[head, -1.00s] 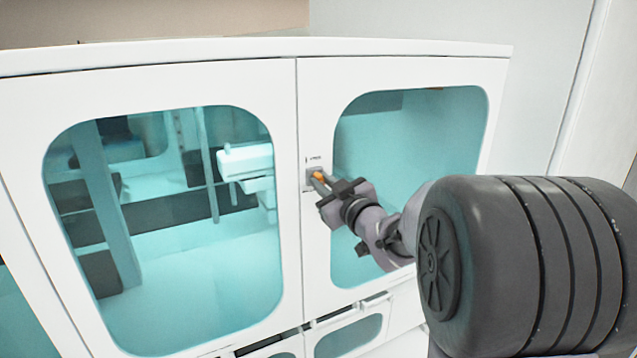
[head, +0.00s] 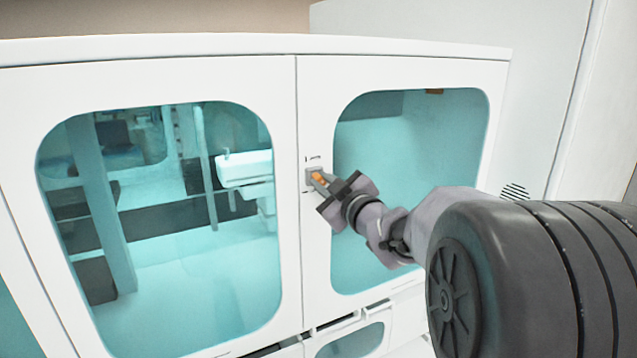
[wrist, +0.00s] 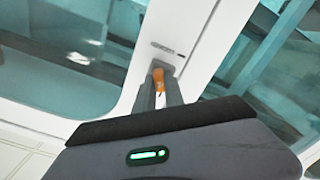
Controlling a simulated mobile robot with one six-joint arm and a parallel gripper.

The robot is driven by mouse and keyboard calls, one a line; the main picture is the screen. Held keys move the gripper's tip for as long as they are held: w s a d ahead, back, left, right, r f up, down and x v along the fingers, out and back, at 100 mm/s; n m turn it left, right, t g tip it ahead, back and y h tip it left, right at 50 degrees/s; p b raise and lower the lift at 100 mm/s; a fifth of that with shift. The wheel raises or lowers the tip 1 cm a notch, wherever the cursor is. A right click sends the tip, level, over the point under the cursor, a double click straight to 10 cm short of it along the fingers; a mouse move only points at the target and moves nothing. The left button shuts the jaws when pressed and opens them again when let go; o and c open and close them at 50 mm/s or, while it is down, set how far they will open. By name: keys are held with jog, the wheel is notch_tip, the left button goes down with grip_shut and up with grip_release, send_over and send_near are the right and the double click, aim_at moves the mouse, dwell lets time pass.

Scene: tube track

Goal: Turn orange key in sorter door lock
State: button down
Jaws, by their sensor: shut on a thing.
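The orange key (head: 319,178) is at the small grey lock (head: 311,174) on the white door frame, between the two large windows of the sorter. My gripper (head: 323,182) is shut on the key, with its fingers on either side of it. In the wrist view the key (wrist: 159,80) shows between the fingertips, against the white frame. Its tip is hidden, so I cannot tell how deep it sits in the lock. The right sorter door (head: 400,73) looks closed, flush with the left door (head: 150,78).
The left window (head: 160,270) shows a white fixture inside. Lower compartments with small windows (head: 350,343) lie below the doors. A white wall (head: 540,90) stands at the right. My arm fills the lower right.

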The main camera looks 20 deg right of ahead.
jog(key=shift+f+n+b, duration=0.15)
jog(key=shift+n+b, duration=0.8)
jog(key=shift+n, duration=0.35)
jog(key=shift+b, duration=0.35)
jog(key=shift+n+b, duration=1.05)
jog(key=shift+n, duration=0.05)
jog(key=shift+n+b, duration=0.3)
jog(key=shift+n, duration=0.2)
